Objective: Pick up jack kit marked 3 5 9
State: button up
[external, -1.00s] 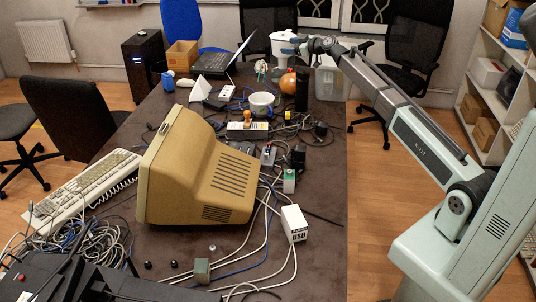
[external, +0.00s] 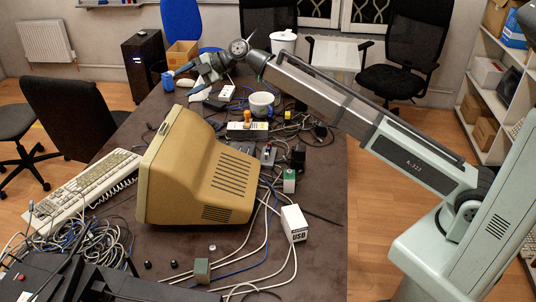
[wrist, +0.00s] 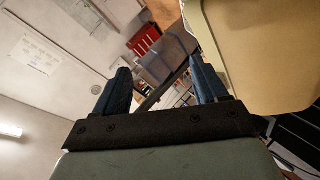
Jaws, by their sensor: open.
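My gripper (external: 188,79) is at the far left part of the table, pointing left, with its two fingers apart and nothing seen between them. In the wrist view my gripper (wrist: 160,75) shows two dark blue fingers spread open. I cannot make out a jack kit marked 3 5 9, as no such marking is readable. Which of these, if any, is the jack kit I cannot tell.
A beige monitor (external: 197,170) fills the table's middle, with a keyboard (external: 83,190) to its left. Cables and a white USB box (external: 294,223) lie at its right. A white cup (external: 261,104) and a blue object (external: 168,80) stand near the arm. A pale beige surface (wrist: 275,50) is close in the wrist view.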

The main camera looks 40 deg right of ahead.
jog(key=s+a+f+n+g, duration=0.1)
jog(key=s+a, duration=0.3)
jog(key=a, duration=0.1)
jog(key=s+a+n+g, duration=0.1)
jog(key=s+a+n, duration=0.1)
jog(key=s+a, duration=0.3)
jog(key=s+a+f+n+g, duration=0.1)
jog(key=s+a+n, duration=0.1)
jog(key=s+a, duration=0.3)
jog(key=shift+a+f+h, duration=0.3)
jog(key=shift+a, duration=0.3)
jog(key=s+a+f+n+g+h, duration=0.1)
jog(key=s+a+f+n+h, duration=0.15)
jog(key=s+a, duration=0.95)
jog(key=m+g+h, duration=0.2)
jog(key=h, duration=0.6)
send_over(201, 265)
notch_tip(201, 265, down, 16)
jog(key=shift+y, duration=0.25)
notch_tip(201, 265, down, 8)
jog(key=shift+s+f, duration=0.1)
jog(key=shift+s, duration=0.05)
jog(key=shift+f, duration=2.9)
jog(key=shift+c, duration=0.3)
jog(key=c, duration=1.1)
